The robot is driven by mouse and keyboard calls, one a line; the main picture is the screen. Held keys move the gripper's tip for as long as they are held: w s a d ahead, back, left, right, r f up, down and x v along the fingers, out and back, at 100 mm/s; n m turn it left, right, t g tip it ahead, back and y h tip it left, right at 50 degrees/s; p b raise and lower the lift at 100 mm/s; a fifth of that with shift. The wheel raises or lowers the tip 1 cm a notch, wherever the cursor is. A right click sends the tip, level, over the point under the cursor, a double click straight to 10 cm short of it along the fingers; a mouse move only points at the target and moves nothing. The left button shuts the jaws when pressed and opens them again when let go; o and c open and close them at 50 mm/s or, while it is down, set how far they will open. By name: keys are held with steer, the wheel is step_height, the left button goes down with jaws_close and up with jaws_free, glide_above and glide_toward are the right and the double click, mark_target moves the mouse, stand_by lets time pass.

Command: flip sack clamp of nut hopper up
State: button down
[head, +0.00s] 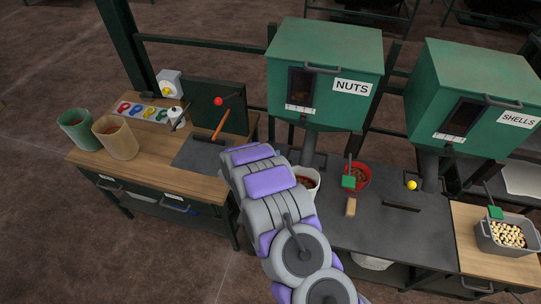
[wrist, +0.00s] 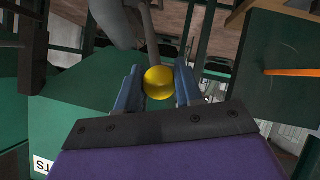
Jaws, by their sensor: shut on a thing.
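The nut hopper (head: 322,70) is a green box with a NUTS label, and a grey spout runs below it. In the wrist view a large green body with part of a label, likely this hopper (wrist: 95,105), fills the left side. My gripper (wrist: 159,82) has its blue fingers on either side of a yellow ball knob (wrist: 158,84) and is shut on it. The knob is probably the sack clamp's end. A grey tube rises behind it. The clamp's lever is hidden, so its tilt cannot be told. In the head view my arm hides the gripper and knob.
The shell hopper (head: 474,97) stands at right, with another yellow knob (head: 412,185) by its spout. A wooden table (head: 100,155) with two bins lies left.

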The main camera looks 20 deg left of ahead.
steer(key=shift+w+a+r, duration=0.2)
steer(key=shift+a+r, duration=0.05)
steer(key=shift+r, duration=0.2)
steer(key=c, duration=1.1)
jaws_free()
steer(key=o, duration=0.3)
steer(key=shift+f, duration=0.25)
steer(key=shift+s, duration=0.15)
steer(key=shift+s+r, duration=0.15)
steer(key=shift+s, duration=0.15)
steer(key=v, duration=1.1)
steer(key=b+v, duration=0.1)
steer(key=v, duration=0.4)
steer(key=shift+s+a+r, duration=0.1)
steer(key=shift+a+r, duration=0.05)
steer(key=shift+a, duration=0.15)
